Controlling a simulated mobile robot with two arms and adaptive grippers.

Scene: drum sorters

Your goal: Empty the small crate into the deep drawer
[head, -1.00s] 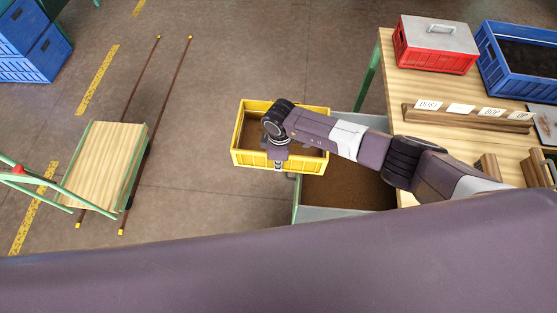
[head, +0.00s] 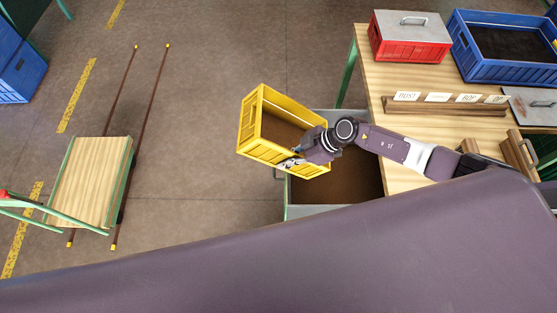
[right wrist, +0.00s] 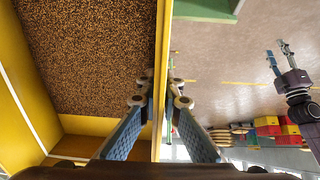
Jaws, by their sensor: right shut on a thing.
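The small yellow crate (head: 262,150) hangs tilted in the air at the far left corner of the deep drawer, partly above it. My right gripper (head: 290,162) is shut on its wall. The right wrist view shows the fingers (right wrist: 160,98) on either side of the yellow wall (right wrist: 159,60). Brown grains (right wrist: 95,50) lie inside the crate. The grey deep drawer (head: 350,209) stands pulled out from the bench, with a brown floor. My left gripper (right wrist: 279,58) shows at the right of the right wrist view, its fingers apart and empty.
The wooden bench (head: 400,180) carries a red lidded box (head: 408,45), a blue crate (head: 470,70) and a labelled rack (head: 440,108). The floor between cart and drawer is clear.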

